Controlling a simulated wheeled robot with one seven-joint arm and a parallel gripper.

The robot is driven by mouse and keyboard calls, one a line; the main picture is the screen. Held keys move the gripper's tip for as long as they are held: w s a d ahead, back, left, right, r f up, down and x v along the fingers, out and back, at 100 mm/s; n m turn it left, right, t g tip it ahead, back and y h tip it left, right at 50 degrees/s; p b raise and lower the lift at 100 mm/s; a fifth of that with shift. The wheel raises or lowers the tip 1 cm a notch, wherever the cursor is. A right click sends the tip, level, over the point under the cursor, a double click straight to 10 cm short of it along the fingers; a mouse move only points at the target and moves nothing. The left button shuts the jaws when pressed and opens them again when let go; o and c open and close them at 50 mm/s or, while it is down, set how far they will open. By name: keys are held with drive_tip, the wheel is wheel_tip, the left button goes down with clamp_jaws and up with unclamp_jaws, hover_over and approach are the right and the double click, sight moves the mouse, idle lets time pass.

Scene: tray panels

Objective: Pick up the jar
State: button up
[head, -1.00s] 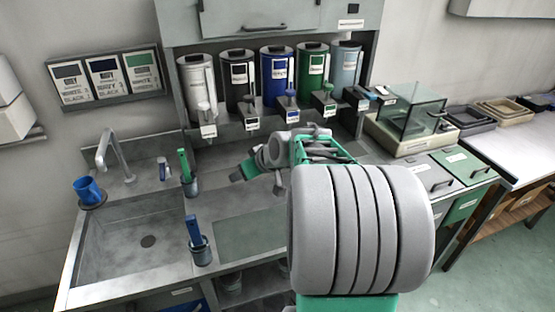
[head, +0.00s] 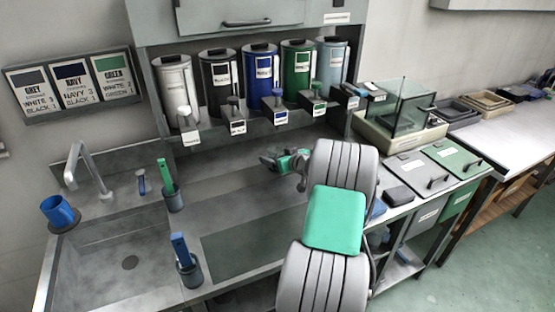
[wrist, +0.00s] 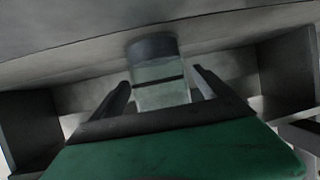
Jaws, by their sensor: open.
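The jar (wrist: 163,94) shows in the wrist view as a clear, pale vessel with a dark grey top and a dark band across its body. It is between and beyond the two dark fingers of my gripper (wrist: 161,79), which are apart with a gap to the jar on each side. I cannot tell how far ahead of the fingertips it is. In the head view my gripper (head: 268,160) is low over the back of the counter, below the row of canisters. I cannot make out the jar there.
Several coloured canisters with spouts, among them a blue canister (head: 261,75), hang above the counter (head: 240,180). A sink (head: 110,250), blue mug (head: 58,211) and brush cups are at left. A glass box (head: 403,105) stands at right. The counter's middle is mostly clear.

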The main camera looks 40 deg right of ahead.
drive_tip(key=c, duration=1.8)
drive_tip(key=shift+r, duration=0.1)
drive_tip(key=shift+c, duration=0.4)
